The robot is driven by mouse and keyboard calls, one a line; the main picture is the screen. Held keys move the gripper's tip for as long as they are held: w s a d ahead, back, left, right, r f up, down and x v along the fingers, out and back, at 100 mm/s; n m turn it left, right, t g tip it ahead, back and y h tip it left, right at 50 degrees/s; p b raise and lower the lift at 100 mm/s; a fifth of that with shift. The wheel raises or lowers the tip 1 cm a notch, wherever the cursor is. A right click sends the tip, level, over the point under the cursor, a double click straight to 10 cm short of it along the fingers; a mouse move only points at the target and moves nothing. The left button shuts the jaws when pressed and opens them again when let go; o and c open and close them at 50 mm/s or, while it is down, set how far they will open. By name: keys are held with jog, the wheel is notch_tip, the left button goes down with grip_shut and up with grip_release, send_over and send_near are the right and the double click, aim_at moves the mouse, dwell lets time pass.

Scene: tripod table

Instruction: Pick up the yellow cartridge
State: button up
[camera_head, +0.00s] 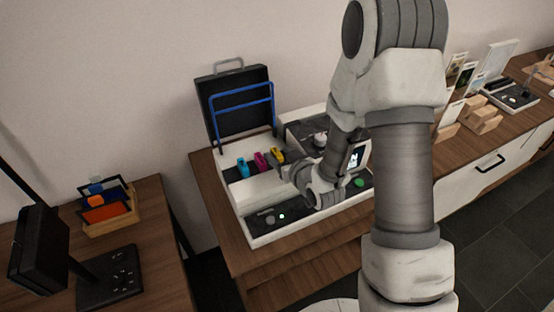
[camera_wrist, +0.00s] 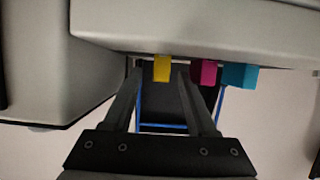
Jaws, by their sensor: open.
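The yellow cartridge (camera_head: 278,154) sits at the right end of a short row in the white machine, and its end also shows in the wrist view (camera_wrist: 162,68). My gripper (camera_wrist: 160,77) is open and empty. In the wrist view its two dark fingers lie to either side of the yellow cartridge, with gaps visible. I cannot tell how far the tips are from it in depth. In the head view my gripper is just right of the yellow cartridge and partly hidden by my wrist.
A magenta cartridge (camera_head: 261,161) and a cyan cartridge (camera_head: 242,168) stand to the left of the yellow one. The white machine (camera_head: 250,193) has a raised black lid (camera_head: 233,95) with a blue frame (camera_head: 243,98) behind the row. A wooden table (camera_head: 215,205) bears it.

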jog(key=shift+x, duration=0.85)
jog(key=shift+r, duration=0.1)
grip_shut()
